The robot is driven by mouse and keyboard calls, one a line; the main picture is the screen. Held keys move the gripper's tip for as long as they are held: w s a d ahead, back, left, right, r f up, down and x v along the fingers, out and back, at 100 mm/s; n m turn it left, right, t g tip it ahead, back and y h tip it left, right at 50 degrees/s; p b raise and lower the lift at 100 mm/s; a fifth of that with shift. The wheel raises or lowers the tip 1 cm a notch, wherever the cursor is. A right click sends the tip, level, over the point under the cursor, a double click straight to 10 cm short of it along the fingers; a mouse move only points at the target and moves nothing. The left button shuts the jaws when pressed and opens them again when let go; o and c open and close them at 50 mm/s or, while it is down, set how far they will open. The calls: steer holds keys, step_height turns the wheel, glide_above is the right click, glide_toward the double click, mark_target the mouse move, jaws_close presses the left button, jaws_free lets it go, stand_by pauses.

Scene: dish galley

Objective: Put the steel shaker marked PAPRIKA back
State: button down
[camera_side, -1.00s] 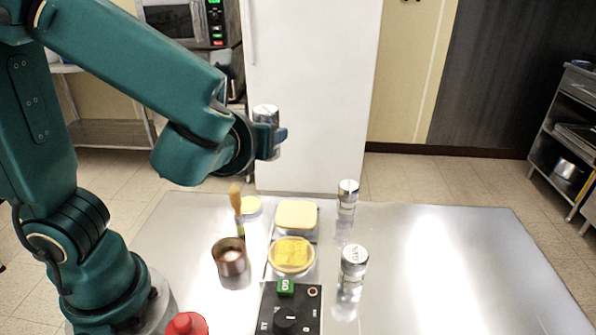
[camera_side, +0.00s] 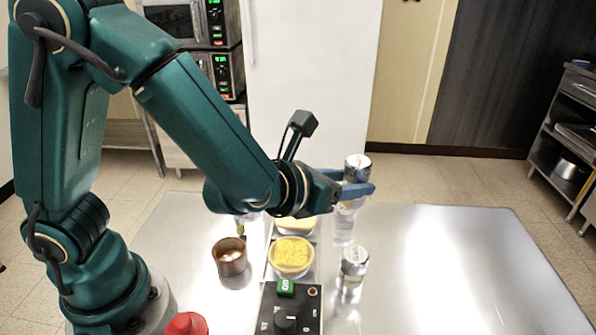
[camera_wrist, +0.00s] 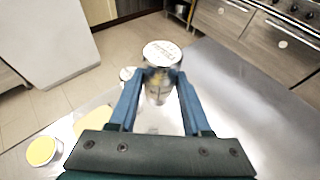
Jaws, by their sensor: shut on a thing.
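My gripper (camera_side: 357,188) is shut on a steel shaker (camera_side: 357,165), its blue fingers on either side of the body. The shaker is upright, near the table's back edge. In the wrist view the held shaker (camera_wrist: 161,55) shows lettering on its lid, too small to read surely. A second steel shaker (camera_wrist: 127,73) stands behind it, mostly hidden; I cannot tell whether they touch. A third steel shaker (camera_side: 354,262) stands on the table nearer the front, with dark marks on its lid.
A round dish of yellow food (camera_side: 291,258), a copper-coloured cup (camera_side: 230,258) and a black control box (camera_side: 290,312) with a green sign are left of the shakers. A red-topped thing (camera_side: 187,324) is at the front left. The steel table's right side (camera_side: 450,265) is clear.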

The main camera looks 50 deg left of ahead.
steer(key=shift+s+d+f, duration=0.1)
steer(key=shift+d+f, duration=0.1)
steer(key=shift+f, duration=4.95)
steer(key=shift+f, duration=0.2)
steer(key=c, duration=0.6)
jaws_free()
steer(key=shift+r, duration=0.15)
steer(key=shift+s+r, duration=0.1)
steer(key=shift+s, duration=0.15)
steer(key=shift+v, duration=3.55)
